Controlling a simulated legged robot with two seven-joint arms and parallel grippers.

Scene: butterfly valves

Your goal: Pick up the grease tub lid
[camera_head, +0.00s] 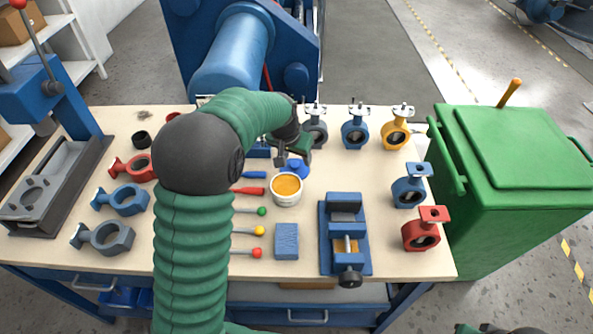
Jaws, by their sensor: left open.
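The open grease tub (286,190), white with yellow-orange grease inside, stands near the middle of the workbench. A small blue round piece with a knob (298,168), which looks like the grease tub lid, lies just behind the tub. My left gripper (291,159) is open and points down over the lid's far side. Its fingers hide part of the lid, and I cannot tell whether they touch it. My right gripper is not in view; only a sliver of my right arm shows at the bottom edge.
Several valve bodies stand along the back and right of the bench (190,258). A blue vise (345,238), a blue block (286,241) and screwdrivers lie near the tub. Loose valve rings lie at left. A green bin (500,215) stands right of the bench.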

